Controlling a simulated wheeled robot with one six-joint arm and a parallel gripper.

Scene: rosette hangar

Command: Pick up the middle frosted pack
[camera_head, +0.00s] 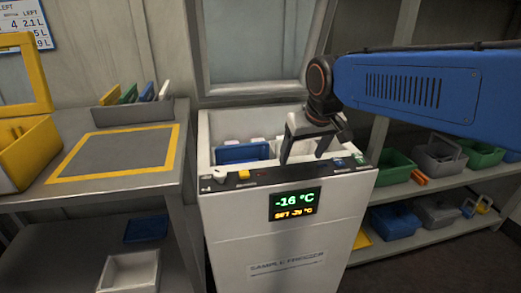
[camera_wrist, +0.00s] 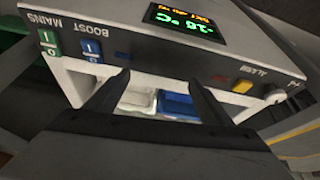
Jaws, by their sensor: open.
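The white sample freezer (camera_head: 262,225) stands open at the top. Inside it a blue pack (camera_head: 242,153) shows at the left, with pale pieces (camera_head: 258,142) behind it. My gripper (camera_head: 302,157) is open and empty, pointing down over the right part of the opening. In the wrist view the open fingers (camera_wrist: 158,76) frame a whitish, frosted-looking pack (camera_wrist: 138,99) and the blue pack (camera_wrist: 180,103) beside it. Neither finger visibly holds anything. The freezer's front wall and my gripper hide the rest, so I cannot tell which pack is the middle one.
The freezer's front panel (camera_head: 292,203) reads -16 °C, with switches and a knob (camera_head: 220,174) along its top edge. A steel table (camera_head: 110,200) with a yellow-outlined square stands at left. Shelves (camera_head: 440,178) with green and grey bins stand at right.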

